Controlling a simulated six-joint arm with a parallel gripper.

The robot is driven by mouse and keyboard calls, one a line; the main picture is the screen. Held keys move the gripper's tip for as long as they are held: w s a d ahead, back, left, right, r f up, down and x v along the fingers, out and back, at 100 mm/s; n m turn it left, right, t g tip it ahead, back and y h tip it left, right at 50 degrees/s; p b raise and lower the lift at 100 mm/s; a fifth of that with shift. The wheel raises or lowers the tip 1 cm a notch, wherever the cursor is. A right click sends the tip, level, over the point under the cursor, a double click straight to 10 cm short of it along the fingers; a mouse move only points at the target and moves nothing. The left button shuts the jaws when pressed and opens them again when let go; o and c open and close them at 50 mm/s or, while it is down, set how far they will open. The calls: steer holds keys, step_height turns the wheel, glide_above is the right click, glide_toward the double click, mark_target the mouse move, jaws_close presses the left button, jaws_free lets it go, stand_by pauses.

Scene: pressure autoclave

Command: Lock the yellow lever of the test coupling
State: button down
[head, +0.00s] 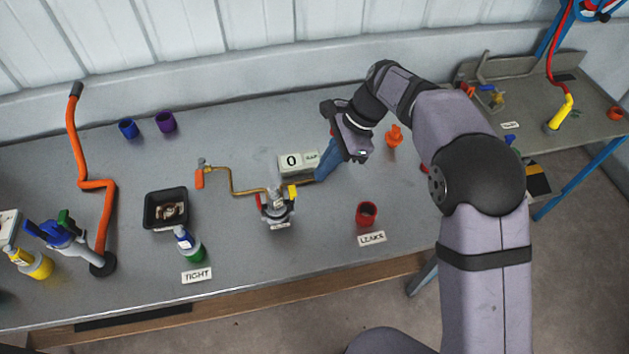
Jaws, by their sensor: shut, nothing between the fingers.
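The test coupling (278,208) stands on the bench near the middle, a small grey metal fitting with a label in front. Its yellow lever (292,191) shows on the right side and looks roughly upright; whether it is latched is too small to tell. A red part (259,200) shows on the left side. My gripper (319,177) reaches down from the right, behind and to the right of the coupling. Its blue fingers are shut and empty, with a visible gap to the yellow lever.
A display box reading 0 (291,163) stands behind the coupling, close to my fingers. A brass pipe (236,190) runs left to an orange-handled valve (199,176). A red cup (366,213) and an orange part (394,136) stand to the right. A black tray (148,212) lies left.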

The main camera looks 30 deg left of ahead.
steer(key=v, duration=0.3)
steer(key=b+v, duration=0.1)
steer(key=v, duration=0.1)
steer(key=shift+s+a+r, duration=0.25)
steer(key=shift+r, duration=0.1)
